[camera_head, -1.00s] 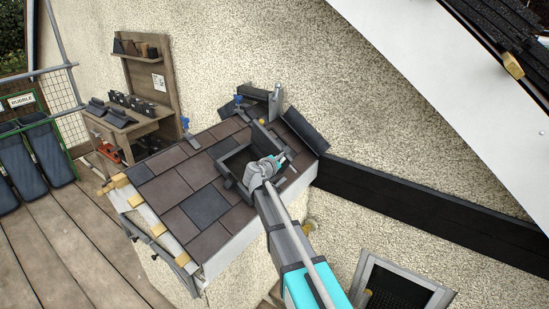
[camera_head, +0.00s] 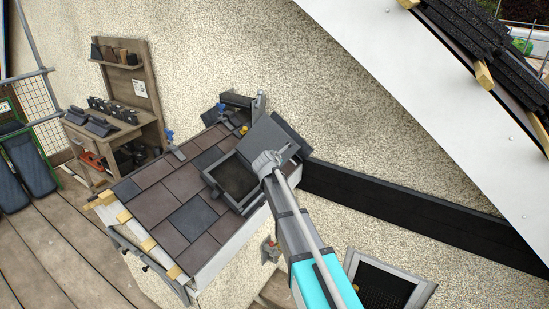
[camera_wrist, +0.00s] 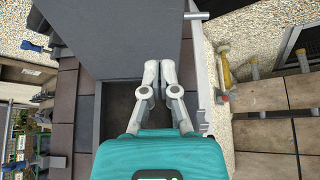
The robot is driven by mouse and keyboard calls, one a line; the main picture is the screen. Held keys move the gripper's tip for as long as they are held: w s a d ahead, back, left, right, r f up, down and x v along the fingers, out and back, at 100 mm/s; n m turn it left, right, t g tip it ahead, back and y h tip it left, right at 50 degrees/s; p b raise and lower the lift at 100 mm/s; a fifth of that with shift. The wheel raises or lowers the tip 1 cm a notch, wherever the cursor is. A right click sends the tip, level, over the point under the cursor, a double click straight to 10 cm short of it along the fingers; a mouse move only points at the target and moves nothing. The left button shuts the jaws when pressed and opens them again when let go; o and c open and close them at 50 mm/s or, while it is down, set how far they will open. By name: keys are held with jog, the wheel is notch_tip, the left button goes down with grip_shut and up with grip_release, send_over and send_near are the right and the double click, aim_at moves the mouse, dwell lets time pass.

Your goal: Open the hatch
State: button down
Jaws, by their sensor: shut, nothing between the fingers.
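The hatch is a dark grey frame (camera_head: 207,181) set in the small tiled roof, with a dark opening (camera_head: 237,178) inside. Its flat grey lid (camera_head: 268,137) stands raised on the opening's far right side, tilted away from it. My gripper (camera_head: 266,157) is at the lid's lower part, by the opening; I cannot tell if it touches. In the wrist view, the gripper (camera_wrist: 160,66) is shut and empty, its fingers pointing at the lid (camera_wrist: 110,38), above the dark opening (camera_wrist: 117,103). The lid's hinge side is hidden from the head view.
Brown and grey tiles (camera_head: 163,190) surround the hatch. A wooden workbench (camera_head: 120,130) is at the left.

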jog(key=w+d+r+p, duration=0.1)
jog(key=w+d, duration=0.6)
jog(key=w, duration=0.1)
jog(key=shift+w, duration=0.3)
jog(key=shift+r, duration=0.1)
jog(key=shift+s, duration=0.2)
jog(key=s+r+p, duration=0.8)
jog(key=s, duration=0.1)
jog(key=shift+s+a+r, duration=0.15)
jog(key=shift+s+r, duration=0.05)
jog(key=shift+s, duration=0.2)
dwell(0.4)
dwell(0.3)
